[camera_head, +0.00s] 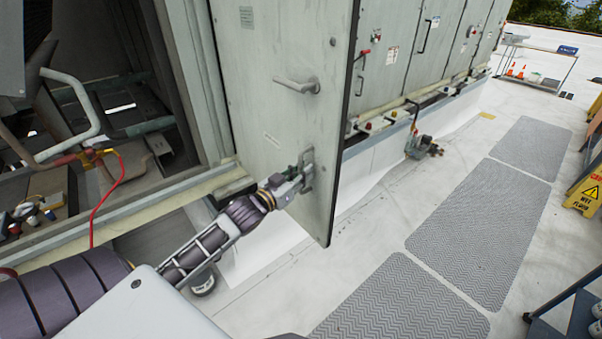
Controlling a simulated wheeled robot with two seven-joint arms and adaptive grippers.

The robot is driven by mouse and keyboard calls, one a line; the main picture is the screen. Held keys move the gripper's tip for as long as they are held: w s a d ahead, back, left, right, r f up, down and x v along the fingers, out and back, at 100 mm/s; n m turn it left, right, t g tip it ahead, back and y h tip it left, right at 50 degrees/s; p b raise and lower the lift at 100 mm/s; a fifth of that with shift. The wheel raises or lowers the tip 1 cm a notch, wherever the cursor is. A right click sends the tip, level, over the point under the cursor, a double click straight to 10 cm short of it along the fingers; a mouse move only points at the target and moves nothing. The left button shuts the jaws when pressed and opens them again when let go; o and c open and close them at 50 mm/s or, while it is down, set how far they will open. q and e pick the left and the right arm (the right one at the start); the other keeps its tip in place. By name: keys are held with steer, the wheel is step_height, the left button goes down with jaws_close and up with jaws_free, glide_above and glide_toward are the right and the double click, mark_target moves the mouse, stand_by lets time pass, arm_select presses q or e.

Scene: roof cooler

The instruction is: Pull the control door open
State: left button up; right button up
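The control door (265,120) is a tall pale grey-green metal panel in the middle of the head view. It stands swung out from the cabinet, and the dark opening (110,75) shows to its left. A bar handle (297,84) sits on its upper part and a smaller metal handle fitting (307,170) sits lower, near the free edge. My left gripper (300,180) reaches in from lower left and is at the lower fitting, seemingly touching it. Its fingertips overlap the fitting, so I cannot tell how far they are closed. My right gripper is not in view.
Pipes (75,100) and a red hose (108,195) lie inside the opening. More closed cabinet doors (395,50) line the wall behind. A valve unit (422,147) stands on the floor. Grey mats (480,230) and open floor lie right. A yellow wet-floor sign (585,193) stands at far right.

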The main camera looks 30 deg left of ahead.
arm_select(q)
steer(key=shift+o, duration=0.8)
steer(key=shift+s, duration=0.15)
steer(key=s+a, duration=0.1)
steer(key=s, duration=1)
steer(key=shift+s+a, duration=0.25)
steer(key=shift+s, duration=0.05)
stand_by(0.3)
stand_by(0.5)
steer(key=shift+m, duration=0.3)
